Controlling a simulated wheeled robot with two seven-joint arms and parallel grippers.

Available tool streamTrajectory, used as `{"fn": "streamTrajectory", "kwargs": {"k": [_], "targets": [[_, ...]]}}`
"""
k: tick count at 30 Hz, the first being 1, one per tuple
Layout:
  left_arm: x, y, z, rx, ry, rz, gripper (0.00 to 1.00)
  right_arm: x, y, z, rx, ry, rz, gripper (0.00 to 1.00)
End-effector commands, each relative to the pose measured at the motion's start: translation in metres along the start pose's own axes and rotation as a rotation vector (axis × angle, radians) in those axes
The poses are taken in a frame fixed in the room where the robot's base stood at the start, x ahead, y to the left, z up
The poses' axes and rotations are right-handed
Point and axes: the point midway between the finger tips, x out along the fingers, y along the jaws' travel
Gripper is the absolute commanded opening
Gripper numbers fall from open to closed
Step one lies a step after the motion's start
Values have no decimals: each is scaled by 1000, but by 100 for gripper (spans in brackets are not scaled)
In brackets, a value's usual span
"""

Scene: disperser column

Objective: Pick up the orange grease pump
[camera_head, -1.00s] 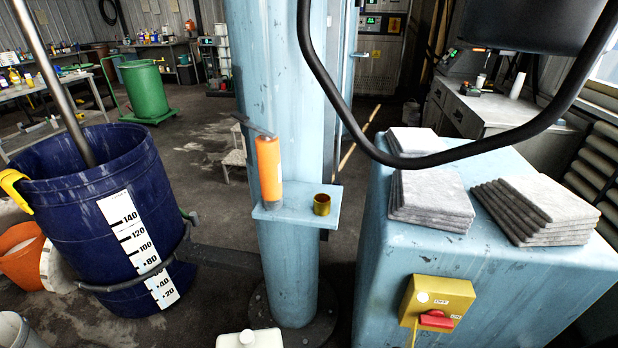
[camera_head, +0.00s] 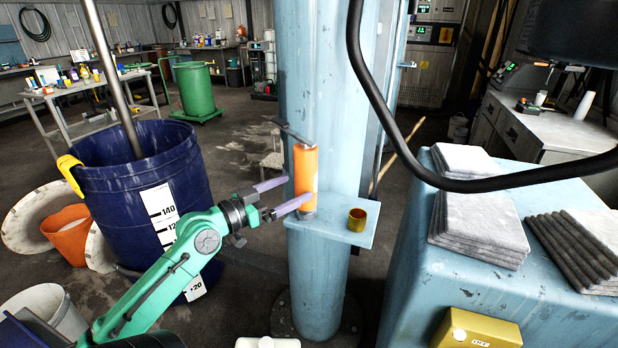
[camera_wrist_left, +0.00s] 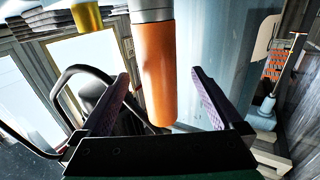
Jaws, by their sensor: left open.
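The orange grease pump (camera_head: 306,172) stands upright on a small light-blue shelf (camera_head: 345,236) fixed to the blue column. A dark lever sticks out at its top. My left gripper (camera_head: 284,194) comes in from the left at the height of the pump's body. Its two purple-grey fingers are open, and the nearer one overlaps the pump in the head view. In the left wrist view the pump (camera_wrist_left: 157,75) shows between the open fingers (camera_wrist_left: 163,100); I cannot tell whether either finger touches it. My right gripper is not in view.
A small brass cup (camera_head: 357,219) stands on the shelf just right of the pump. The blue column (camera_head: 318,290) rises close behind the pump. A black hose (camera_head: 372,90) hangs to the right. A blue drum (camera_head: 120,195) stands at left.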

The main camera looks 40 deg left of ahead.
Motion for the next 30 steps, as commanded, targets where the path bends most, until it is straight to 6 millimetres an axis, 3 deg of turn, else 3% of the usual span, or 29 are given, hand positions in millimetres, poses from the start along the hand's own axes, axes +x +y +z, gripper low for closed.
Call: {"fn": "streamTrajectory", "kwargs": {"k": [1, 6, 12, 16, 22, 23, 29, 30], "targets": [[10, 0, -8, 0, 1, 2, 100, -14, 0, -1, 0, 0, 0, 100], [29, 0, -4, -1, 2, -1, 100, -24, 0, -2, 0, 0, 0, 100], [62, 2, -9, -3, 4, -2, 100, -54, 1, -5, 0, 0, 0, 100], [77, 2, -3, -2, 1, -2, 100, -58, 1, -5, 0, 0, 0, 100], [78, 2, 1, -1, 0, -2, 100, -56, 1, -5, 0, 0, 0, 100], [78, 2, 1, -1, 0, -2, 92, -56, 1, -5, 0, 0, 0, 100], [78, 2, 0, -1, 0, -2, 16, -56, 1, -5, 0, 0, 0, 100], [78, 2, -3, 1, 7, -3, 9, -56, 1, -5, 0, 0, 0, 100]]}}
